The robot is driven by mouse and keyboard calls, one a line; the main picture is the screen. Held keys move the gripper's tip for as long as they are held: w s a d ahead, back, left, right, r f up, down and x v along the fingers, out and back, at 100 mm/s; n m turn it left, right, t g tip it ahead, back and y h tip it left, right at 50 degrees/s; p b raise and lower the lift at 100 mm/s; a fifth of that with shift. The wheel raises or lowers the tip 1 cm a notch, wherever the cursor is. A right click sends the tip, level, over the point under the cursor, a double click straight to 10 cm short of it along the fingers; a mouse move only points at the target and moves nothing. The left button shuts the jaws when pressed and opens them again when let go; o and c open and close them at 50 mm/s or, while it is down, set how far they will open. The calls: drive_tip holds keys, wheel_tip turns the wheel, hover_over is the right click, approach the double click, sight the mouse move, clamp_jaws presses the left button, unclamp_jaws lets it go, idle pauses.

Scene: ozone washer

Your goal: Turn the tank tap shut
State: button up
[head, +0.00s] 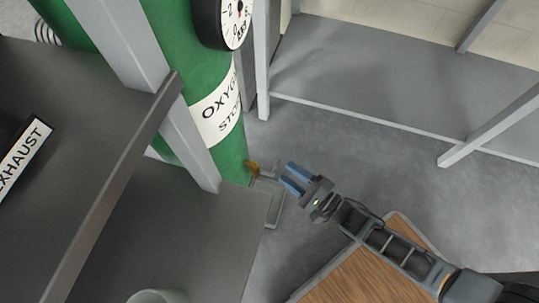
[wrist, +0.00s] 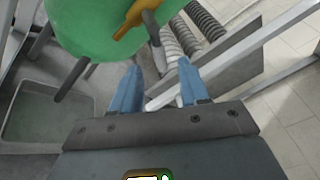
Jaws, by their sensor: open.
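The tank tap (head: 252,167) is a small yellow-brown handle at the lower right side of the green oxygen tank (head: 228,150). In the wrist view the tap (wrist: 138,18) is a yellow lever in front of the green tank (wrist: 80,22), above my fingers. My gripper (head: 289,178) has blue fingers and stands to the right of the tap in the head view, apart from it. In the wrist view my gripper (wrist: 160,85) is open, with nothing between its fingers.
A grey metal frame post (head: 185,130) and dark panels stand left of the tap. A round gauge (head: 235,18) sits on the tank above. Ribbed hoses (wrist: 190,32) run behind the tap. A wooden-topped surface (head: 350,280) lies below my arm. Open grey floor (head: 340,140) lies to the right.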

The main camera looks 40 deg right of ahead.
drive_tip(key=b+x, duration=0.1)
drive_tip(key=x, duration=0.6)
drive_tip(key=shift+w+b, duration=0.2)
drive_tip(key=shift+b, duration=0.1)
drive_tip(key=shift+c, duration=0.3)
clamp_jaws()
